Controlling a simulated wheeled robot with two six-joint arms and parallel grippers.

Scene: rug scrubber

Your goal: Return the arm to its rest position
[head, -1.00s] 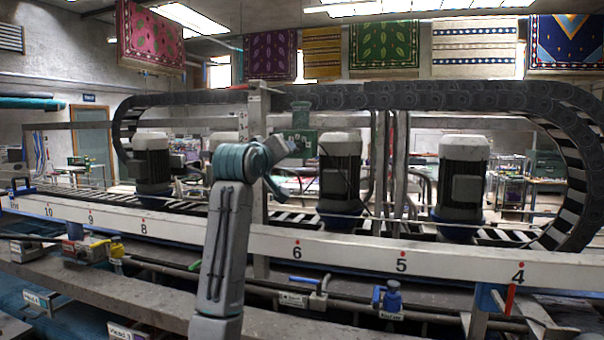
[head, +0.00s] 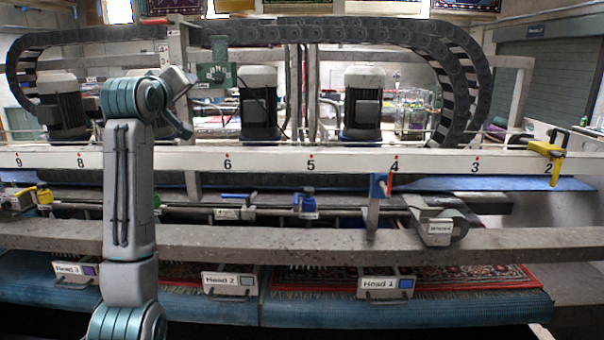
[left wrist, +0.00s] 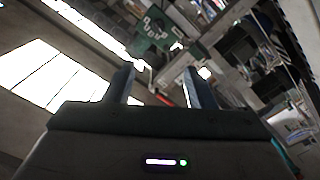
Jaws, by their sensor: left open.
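My left arm rises from the bottom left of the head view, in front of the machine, with its teal elbow joint (head: 135,97) raised above the numbered white rail (head: 350,160). Its forearm bends away to the right, and its gripper cannot be made out clearly there. In the left wrist view my left gripper (left wrist: 158,75) has its two fingers apart with nothing between them. It points up past a green box (left wrist: 153,32) and ceiling lights (left wrist: 55,75). My right gripper is not in view.
The rug scrubber spans the view, with motors (head: 258,103) behind the rail and a grey beam (head: 300,240) in front. Blue valve handle (head: 305,202) and yellow handle (head: 545,149) stick out. A red patterned rug (head: 440,278) lies below, by labelled head boxes (head: 386,284).

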